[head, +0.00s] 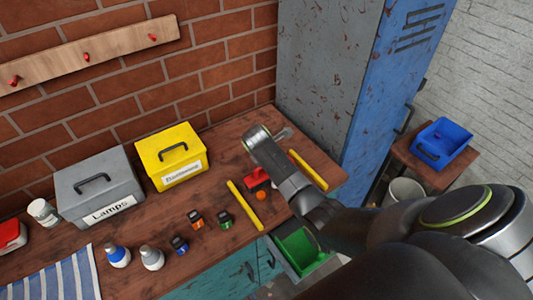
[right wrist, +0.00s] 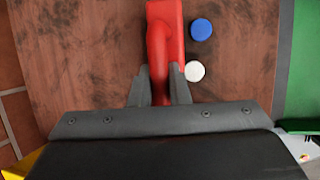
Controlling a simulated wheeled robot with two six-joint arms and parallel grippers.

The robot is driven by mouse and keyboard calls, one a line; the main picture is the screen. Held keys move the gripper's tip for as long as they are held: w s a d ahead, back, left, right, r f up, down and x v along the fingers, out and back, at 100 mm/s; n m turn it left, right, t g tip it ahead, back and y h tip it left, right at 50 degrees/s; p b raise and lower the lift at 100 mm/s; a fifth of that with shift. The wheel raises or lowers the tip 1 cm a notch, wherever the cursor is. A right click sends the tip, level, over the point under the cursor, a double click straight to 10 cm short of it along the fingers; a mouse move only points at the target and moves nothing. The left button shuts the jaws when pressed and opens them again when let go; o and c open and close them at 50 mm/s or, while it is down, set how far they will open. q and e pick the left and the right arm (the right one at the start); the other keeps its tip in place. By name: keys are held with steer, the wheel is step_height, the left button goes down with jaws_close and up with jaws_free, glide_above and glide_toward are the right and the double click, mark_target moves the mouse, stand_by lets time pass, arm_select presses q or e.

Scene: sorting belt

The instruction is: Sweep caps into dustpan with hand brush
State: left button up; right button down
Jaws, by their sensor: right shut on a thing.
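My right gripper (right wrist: 159,72) is shut on the red hand brush (right wrist: 165,25), which lies over the wooden table. A blue cap (right wrist: 201,29) and a white cap (right wrist: 195,71) lie close beside the brush on its right in the right wrist view. In the head view the brush (head: 256,178) shows partly beside my right arm, with an orange cap (head: 261,195) near it. The right fingertips are hidden there. A green open container (head: 303,250), perhaps the dustpan, sits at the table's front edge, partly hidden by my arm. My left gripper is out of view.
Yellow strips (head: 245,205) and (head: 308,170) flank the brush area. A yellow box (head: 170,158), a grey box (head: 100,188), several bottles and small jars stand left. A blue locker (head: 390,90) is behind right. A blue bin (head: 441,140) sits on a stool.

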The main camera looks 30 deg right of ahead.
steer(key=s+p, duration=0.1)
steer(key=s, duration=0.2)
steer(key=s+p, duration=0.1)
steer(key=s, duration=0.2)
steer(key=shift+d, duration=0.2)
steer(key=shift+s+r+p, duration=0.5)
steer(key=shift+s+p, duration=3.7)
steer(key=shift+s, duration=1.1)
steer(key=shift+d+r, duration=0.25)
steer(key=shift+r, duration=1.2)
steer(key=shift+d+r, duration=0.2)
steer(key=shift+r, duration=1.25)
